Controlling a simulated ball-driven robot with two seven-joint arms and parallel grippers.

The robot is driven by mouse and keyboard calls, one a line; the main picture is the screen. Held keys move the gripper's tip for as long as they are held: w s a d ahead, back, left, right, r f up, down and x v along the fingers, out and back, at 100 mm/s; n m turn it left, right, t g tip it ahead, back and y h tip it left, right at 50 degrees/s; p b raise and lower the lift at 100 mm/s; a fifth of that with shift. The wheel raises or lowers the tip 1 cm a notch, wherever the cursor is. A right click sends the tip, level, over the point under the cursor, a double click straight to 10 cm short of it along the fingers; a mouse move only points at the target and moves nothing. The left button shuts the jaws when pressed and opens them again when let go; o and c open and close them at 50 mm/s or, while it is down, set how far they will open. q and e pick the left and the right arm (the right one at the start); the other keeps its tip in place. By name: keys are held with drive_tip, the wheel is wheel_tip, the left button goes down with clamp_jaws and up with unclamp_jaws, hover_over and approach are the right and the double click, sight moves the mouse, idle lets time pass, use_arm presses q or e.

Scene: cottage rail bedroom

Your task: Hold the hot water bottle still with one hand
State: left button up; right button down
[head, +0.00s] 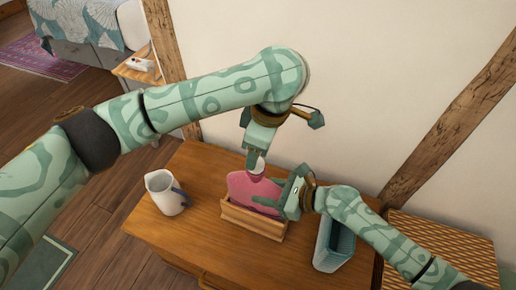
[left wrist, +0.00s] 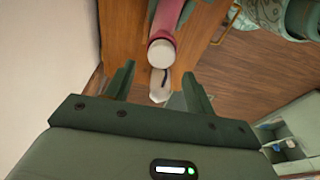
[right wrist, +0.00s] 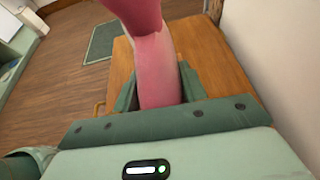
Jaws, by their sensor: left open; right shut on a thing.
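The pink hot water bottle (head: 248,188) stands upright in a wooden holder (head: 252,221) on the wooden table. My right gripper (head: 291,196) is shut on its right side. In the right wrist view the bottle (right wrist: 160,75) sits between the fingers. My left gripper (head: 254,157) is at the top of the bottle, by its neck, with fingers pointing down. In the left wrist view the open fingers (left wrist: 154,85) show a pale round end (left wrist: 162,52) of the bottle's neck ahead, just beyond their tips. Whether they touch it I cannot tell.
A grey-green open box (head: 334,246) stands at right. A wall with timber beams rises behind. A woven-top piece (head: 452,248) is at far right. The table's front left is clear.

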use_arm(q)
drive_tip(key=shift+o, duration=0.7)
wheel_tip(320, 180, up, 8)
drive_tip(key=m+h, duration=0.1)
drive_tip(key=m, duration=2.2)
drive_tip(key=shift+s+g+h, duration=0.2)
drive_tip(key=shift+g+h, duration=0.1)
drive_tip(key=shift+h, duration=0.1)
